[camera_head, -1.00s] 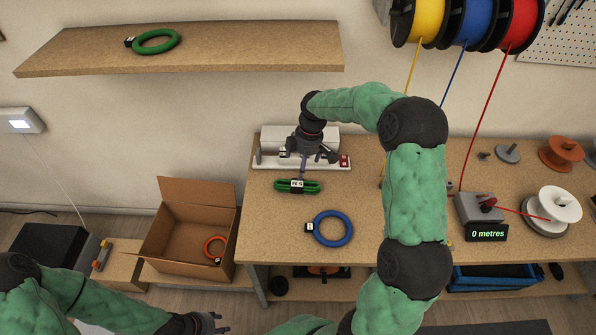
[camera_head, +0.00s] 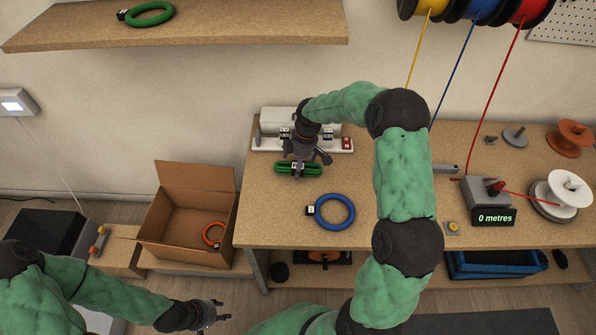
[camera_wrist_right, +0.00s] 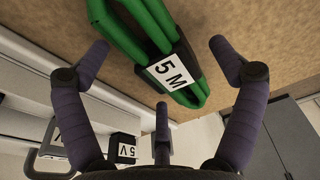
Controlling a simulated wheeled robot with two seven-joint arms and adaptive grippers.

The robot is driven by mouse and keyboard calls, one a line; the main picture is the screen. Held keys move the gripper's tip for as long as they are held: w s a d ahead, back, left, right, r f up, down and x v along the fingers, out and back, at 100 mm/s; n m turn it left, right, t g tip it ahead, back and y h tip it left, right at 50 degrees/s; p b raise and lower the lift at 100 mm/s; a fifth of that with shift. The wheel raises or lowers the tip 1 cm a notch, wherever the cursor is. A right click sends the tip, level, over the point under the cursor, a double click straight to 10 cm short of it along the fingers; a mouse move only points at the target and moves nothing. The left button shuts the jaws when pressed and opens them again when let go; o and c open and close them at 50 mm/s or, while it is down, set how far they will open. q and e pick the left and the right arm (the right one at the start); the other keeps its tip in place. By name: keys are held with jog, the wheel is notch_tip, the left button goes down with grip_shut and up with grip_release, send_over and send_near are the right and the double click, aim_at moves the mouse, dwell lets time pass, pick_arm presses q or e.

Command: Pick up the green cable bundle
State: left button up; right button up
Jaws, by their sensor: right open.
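The green cable bundle (camera_head: 314,169), an elongated coil with a dark band and a white "5 M" label, lies on the workbench. In the right wrist view the bundle (camera_wrist_right: 146,28) runs between and beyond my spread fingers. My right gripper (camera_head: 298,170) is open above it, partly hiding its middle; in the wrist view the gripper (camera_wrist_right: 160,60) holds nothing. My left gripper (camera_head: 222,311) is open and empty, low in front of the cardboard box. Another green cable ring (camera_head: 149,14) lies on the wall shelf.
A blue ring (camera_head: 335,211) lies just right and in front of the green bundle. A white labelled rack (camera_head: 270,145) stands close behind it. The cardboard box (camera_head: 165,246) holds an orange ring (camera_head: 212,234). A metre counter (camera_head: 488,200) and spools stand at the right.

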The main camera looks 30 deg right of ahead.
jog(key=shift+f, duration=0.15)
jog(key=c, duration=1.4)
